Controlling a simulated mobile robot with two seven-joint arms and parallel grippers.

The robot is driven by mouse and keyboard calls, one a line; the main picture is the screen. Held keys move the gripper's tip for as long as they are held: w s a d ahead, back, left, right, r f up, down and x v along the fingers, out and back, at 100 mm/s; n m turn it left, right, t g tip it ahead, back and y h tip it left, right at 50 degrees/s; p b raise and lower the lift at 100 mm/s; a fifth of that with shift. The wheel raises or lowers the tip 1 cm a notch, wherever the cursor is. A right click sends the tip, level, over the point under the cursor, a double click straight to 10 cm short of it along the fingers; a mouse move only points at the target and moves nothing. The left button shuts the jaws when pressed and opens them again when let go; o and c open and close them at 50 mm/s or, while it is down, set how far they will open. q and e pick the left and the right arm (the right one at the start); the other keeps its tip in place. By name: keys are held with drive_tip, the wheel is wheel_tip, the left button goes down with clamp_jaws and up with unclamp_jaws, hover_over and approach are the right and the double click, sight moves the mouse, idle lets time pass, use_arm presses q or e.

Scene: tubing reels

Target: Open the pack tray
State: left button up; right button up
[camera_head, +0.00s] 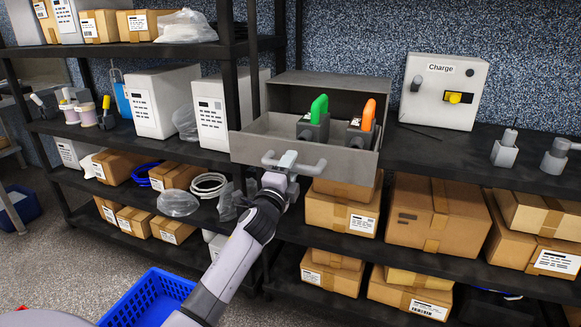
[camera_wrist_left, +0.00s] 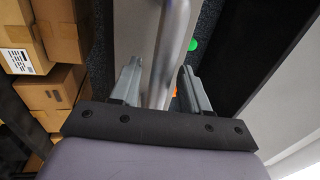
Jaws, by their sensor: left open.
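The pack tray (camera_head: 345,168) is a grey drawer in a grey housing (camera_head: 330,92) on the shelf. It stands pulled out, its inside showing from above. A green-handled item (camera_head: 317,112) and an orange-handled item (camera_head: 365,122) stand upright in it. A grey bar handle (camera_head: 312,168) is on its front. My left gripper (camera_head: 285,163) is at the left part of this handle. In the left wrist view the bar (camera_wrist_left: 174,35) passes between the open fingers of my left gripper (camera_wrist_left: 160,82); contact cannot be told. My right gripper is not in view.
Cardboard boxes (camera_head: 436,215) fill the shelf below the tray. A Charge box (camera_head: 443,92) stands to the right. White units (camera_head: 212,112) stand left of the tray. A blue basket (camera_head: 150,300) is on the floor. The space in front of the tray is free except for my arm.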

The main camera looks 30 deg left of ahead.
use_arm(q)
drive_tip(key=v, duration=0.6)
drive_tip(key=shift+s, duration=0.35)
drive_tip(key=shift+d, duration=0.1)
drive_tip(key=s+d+f+n+g+h+p, duration=0.1)
drive_tip(key=s+d+f+n+g+h, duration=0.15)
drive_tip(key=s+d+f, duration=0.4)
drive_tip(key=s+d+f+n+g+h+p, duration=0.1)
drive_tip(key=s+d+f+n+g, duration=0.2)
drive_tip(key=f, duration=0.6)
drive_tip(key=s+d+f+n+g+h+p, duration=0.1)
drive_tip(key=s+d+f+n+g, duration=0.1)
drive_tip(key=s, duration=0.7)
drive_tip(key=s+d+f+n+g+h, duration=0.1)
drive_tip(key=s+d+f+n+h, duration=0.1)
drive_tip(key=s+d+f+n, duration=0.3)
drive_tip(key=s+f, duration=0.2)
drive_tip(key=s, duration=0.2)
drive_tip(key=shift+d+g+p, duration=0.35)
drive_tip(key=shift+d, duration=0.05)
